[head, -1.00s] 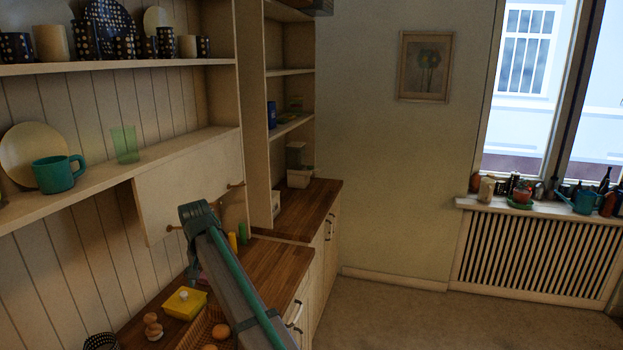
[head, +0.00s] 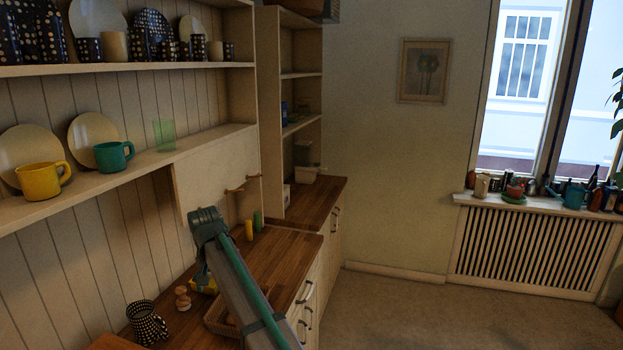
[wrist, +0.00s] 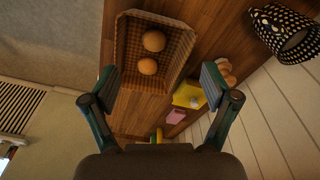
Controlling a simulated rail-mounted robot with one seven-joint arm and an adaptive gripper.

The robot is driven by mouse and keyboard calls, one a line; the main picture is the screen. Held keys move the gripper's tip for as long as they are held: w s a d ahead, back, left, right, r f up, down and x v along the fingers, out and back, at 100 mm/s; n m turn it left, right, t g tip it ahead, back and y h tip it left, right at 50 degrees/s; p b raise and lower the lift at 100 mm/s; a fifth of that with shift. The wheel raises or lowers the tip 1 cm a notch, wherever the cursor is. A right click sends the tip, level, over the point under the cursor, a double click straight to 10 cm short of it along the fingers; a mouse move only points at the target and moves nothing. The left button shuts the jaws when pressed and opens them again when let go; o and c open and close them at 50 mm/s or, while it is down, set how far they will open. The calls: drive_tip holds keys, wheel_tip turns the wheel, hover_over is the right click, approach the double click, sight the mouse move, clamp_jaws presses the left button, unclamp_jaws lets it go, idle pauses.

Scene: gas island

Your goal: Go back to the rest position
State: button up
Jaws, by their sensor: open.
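In the wrist view my gripper (wrist: 160,85) is open, with its two fingers wide apart and nothing between them. It hangs above the wooden counter (wrist: 140,112). A wicker basket (wrist: 120,75) with two round brown items (wrist: 148,66) lies below it. In the head view my arm reaches over the counter (head: 285,255), in front of the white cabinet panel (head: 215,185). The fingertips are hidden in the head view.
The shelf above holds a yellow mug (head: 42,180), teal mug (head: 113,155) and green glass (head: 163,135). The floor (head: 430,315) at right is clear.

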drive_tip(key=s+d+f, duration=0.2)
drive_tip(key=d+f, duration=0.8)
drive_tip(key=d, duration=0.2)
drive_tip(key=s+d+f, duration=0.2)
drive_tip(key=d+f, duration=0.8)
drive_tip(key=d, duration=0.2)
drive_tip(key=s+d+f+m+g, duration=0.1)
drive_tip(key=s+d+f, duration=0.5)
drive_tip(key=s+d, duration=0.35)
drive_tip(key=s+d+f, duration=0.7)
drive_tip(key=s+d, duration=0.2)
drive_tip(key=d, duration=0.2)
drive_tip(key=s+f+g+b, duration=0.7)
drive_tip(key=s+f+b, duration=0.3)
drive_tip(key=s+f, duration=1.8)
drive_tip(key=shift+s+a+f, duration=0.15)
drive_tip(key=shift+s, duration=0.1)
